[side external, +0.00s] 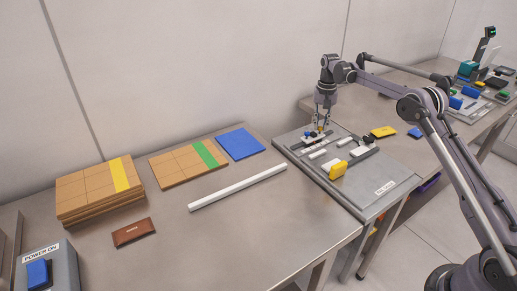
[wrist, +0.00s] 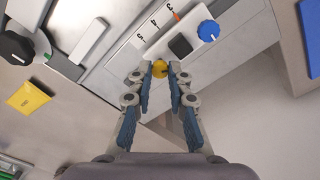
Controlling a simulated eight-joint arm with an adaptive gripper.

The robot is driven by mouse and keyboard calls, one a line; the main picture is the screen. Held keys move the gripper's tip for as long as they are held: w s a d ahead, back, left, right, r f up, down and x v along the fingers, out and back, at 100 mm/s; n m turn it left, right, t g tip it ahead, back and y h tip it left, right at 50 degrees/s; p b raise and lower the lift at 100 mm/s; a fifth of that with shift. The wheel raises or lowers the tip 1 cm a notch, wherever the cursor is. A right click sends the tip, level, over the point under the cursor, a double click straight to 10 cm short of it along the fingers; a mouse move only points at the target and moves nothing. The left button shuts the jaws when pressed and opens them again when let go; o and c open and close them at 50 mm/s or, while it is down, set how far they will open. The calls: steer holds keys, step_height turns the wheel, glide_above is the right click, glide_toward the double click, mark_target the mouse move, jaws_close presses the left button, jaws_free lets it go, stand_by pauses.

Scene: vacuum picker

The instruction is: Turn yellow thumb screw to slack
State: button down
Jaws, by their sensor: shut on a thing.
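The yellow thumb screw (wrist: 159,68) is a small round knob on a pale panel, between my fingertips in the wrist view. My gripper (wrist: 160,72) is shut on it, one blue-padded finger on each side. In the side external view my gripper (side external: 320,130) points down at the far left part of the grey fixture plate (side external: 375,195); the screw is mostly hidden there. The panel carries a printed scale (wrist: 155,22) with an orange-red mark near its upper end, a dark square block (wrist: 180,45) and a blue knob (wrist: 208,30).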

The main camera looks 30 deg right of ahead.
mark_target(320, 127)
steer(key=n, duration=0.6)
steer(key=shift+n, duration=0.3)
steer(key=n, duration=0.5)
steer(key=shift+a, duration=0.1)
steer(key=n, duration=0.5)
steer(key=shift+n, duration=0.4)
steer(key=n, duration=0.5)
steer(key=shift+n, duration=0.3)
steer(key=c, duration=1.3)
jaws_free()
steer(key=shift+o, duration=0.2)
steer(key=shift+r, duration=3.75)
